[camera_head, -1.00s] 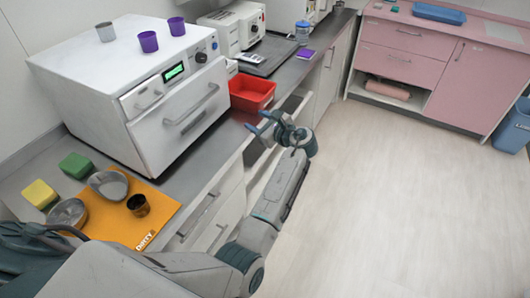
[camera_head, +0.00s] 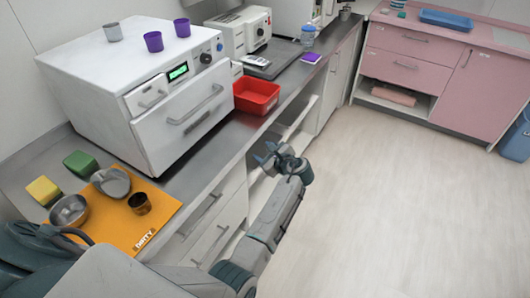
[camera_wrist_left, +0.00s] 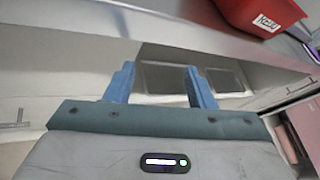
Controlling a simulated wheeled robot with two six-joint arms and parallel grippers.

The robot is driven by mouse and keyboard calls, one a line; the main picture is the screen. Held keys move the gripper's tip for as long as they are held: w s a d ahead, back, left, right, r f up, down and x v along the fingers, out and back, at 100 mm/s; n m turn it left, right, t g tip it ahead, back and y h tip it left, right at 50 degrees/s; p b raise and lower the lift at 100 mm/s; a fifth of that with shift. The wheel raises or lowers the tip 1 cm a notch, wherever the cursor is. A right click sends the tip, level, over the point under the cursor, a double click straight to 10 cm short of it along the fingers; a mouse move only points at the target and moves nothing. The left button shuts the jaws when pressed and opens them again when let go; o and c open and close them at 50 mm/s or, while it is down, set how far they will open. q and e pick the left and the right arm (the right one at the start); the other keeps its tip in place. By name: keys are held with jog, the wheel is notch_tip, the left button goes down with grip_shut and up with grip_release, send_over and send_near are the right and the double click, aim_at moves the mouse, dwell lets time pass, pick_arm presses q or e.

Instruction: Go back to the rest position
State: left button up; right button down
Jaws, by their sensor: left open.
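My left gripper (camera_head: 264,158) is in front of the counter's front edge, below and to the right of the red tray in the head view. Its two blue fingers stand apart in the left wrist view (camera_wrist_left: 160,84), with nothing between them. The counter's edge and the red tray (camera_wrist_left: 262,14) are above it there. The left arm reaches up from the bottom of the head view. My right gripper is not in view.
On the counter (camera_head: 215,160) are a white oven-like device (camera_head: 100,75), the red tray (camera_head: 256,106) and an orange mat (camera_head: 120,231) with metal bowls and a dark cup (camera_head: 140,204). Open shelving (camera_head: 292,128) is close behind the gripper. The floor at right is clear.

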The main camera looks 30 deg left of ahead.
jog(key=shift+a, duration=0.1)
pick_arm(q)
jog(key=s+d+f+n+g+h, duration=0.1)
jog(key=s+f+n+h, duration=0.1)
jog(key=s+f, duration=0.7)
jog(key=s+d+f+n+g+h, duration=0.1)
jog(key=s+f+h, duration=0.25)
jog(key=f, duration=1.05)
jog(key=s+f+n+h, duration=0.2)
jog(key=s+f, duration=0.5)
jog(key=f, duration=0.4)
jog(key=s+f+n+g+h, duration=0.1)
jog(key=s+f+n, duration=0.3)
jog(key=s, duration=0.9)
jog(key=s+a+f+n+g+h, duration=0.1)
jog(key=s+f+n, duration=0.4)
jog(key=s, duration=0.9)
jog(key=s+a+f+n+g+h, duration=0.1)
jog(key=s+f+n, duration=0.4)
jog(key=s, duration=0.9)
notch_tip(320, 180, down, 2)
jog(key=shift+s+f+g+h, duration=0.2)
jog(key=shift+f+g+h, duration=0.05)
jog(key=shift+g+h, duration=0.2)
jog(key=shift+a, duration=0.1)
jog(key=shift+c, duration=0.4)
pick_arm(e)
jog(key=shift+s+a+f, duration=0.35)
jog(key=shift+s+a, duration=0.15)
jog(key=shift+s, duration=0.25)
